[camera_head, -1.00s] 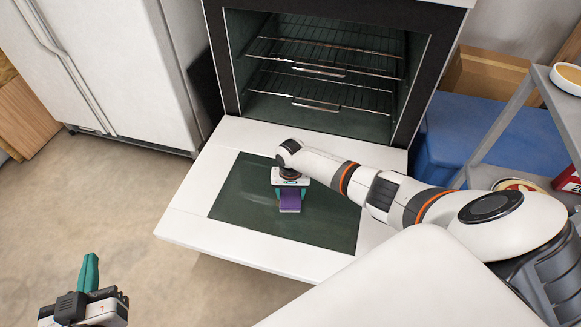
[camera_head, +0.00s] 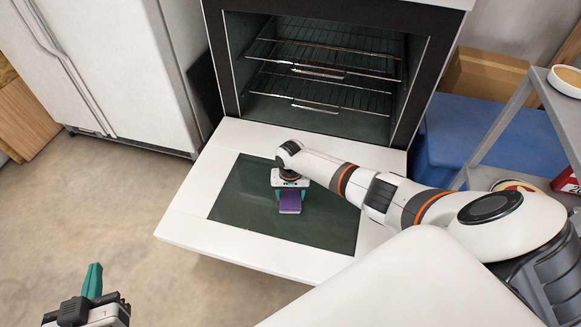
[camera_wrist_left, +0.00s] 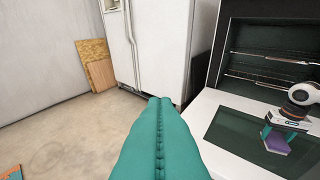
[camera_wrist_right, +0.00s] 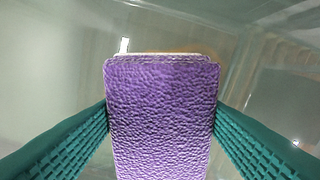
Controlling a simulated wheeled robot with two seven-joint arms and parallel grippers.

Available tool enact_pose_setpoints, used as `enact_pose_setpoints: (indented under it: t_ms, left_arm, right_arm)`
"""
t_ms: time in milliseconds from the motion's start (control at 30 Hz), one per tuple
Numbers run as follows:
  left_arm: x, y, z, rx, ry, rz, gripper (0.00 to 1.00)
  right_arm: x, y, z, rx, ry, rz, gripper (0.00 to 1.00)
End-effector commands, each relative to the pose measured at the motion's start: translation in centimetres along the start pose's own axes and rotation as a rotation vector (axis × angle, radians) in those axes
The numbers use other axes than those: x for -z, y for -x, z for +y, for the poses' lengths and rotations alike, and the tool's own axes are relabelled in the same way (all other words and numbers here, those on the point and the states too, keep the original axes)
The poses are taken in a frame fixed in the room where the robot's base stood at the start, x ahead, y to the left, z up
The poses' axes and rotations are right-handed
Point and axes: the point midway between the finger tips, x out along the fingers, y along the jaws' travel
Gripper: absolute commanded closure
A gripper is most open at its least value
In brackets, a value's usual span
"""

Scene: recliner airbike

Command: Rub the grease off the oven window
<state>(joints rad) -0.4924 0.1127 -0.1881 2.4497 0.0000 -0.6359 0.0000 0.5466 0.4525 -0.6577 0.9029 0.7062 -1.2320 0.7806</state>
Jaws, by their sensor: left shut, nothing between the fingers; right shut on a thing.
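The oven door lies folded down, its dark oven window (camera_head: 325,225) facing up in the white door frame (camera_head: 195,215). My right gripper (camera_head: 290,192) is over the middle of the window, shut on a purple sponge (camera_head: 290,204). In the right wrist view the sponge (camera_wrist_right: 162,110) sits between the teal fingers, close over the glass; I cannot tell whether it touches. Pale haze shows on the glass there, but I cannot separate grease from reflections. My left gripper (camera_head: 93,280) is shut and empty at the lower left, away from the door. Its closed fingers fill the left wrist view's middle (camera_wrist_left: 160,115).
The open oven cavity with wire racks (camera_head: 325,75) is behind the door. A white fridge (camera_head: 110,70) stands left. A blue bin (camera_head: 510,145), a cardboard box (camera_head: 485,75) and a grey shelf (camera_head: 515,115) are at right.

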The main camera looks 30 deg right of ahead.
Motion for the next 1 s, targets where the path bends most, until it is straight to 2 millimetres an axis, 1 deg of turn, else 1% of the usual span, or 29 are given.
enact_pose_setpoints:
  t_ms: [500,767,1000]
  left_arm:
    - [-3.3,-0.2,-0.6,0.013,0.003,-0.215,1.00]
    - [-3.9,-0.2,-0.6,0.015,0.004,-0.252,1.00]
    - [-5.0,0.0,-0.8,0.019,0.005,-0.323,1.00]
  right_arm:
    - [-1.2,-0.1,0.0,0.000,-0.002,-0.001,0.57]
    - [-1.5,-0.1,0.0,0.000,-0.002,-0.001,0.57]
    - [-2.3,0.1,0.0,0.000,-0.001,-0.001,0.57]
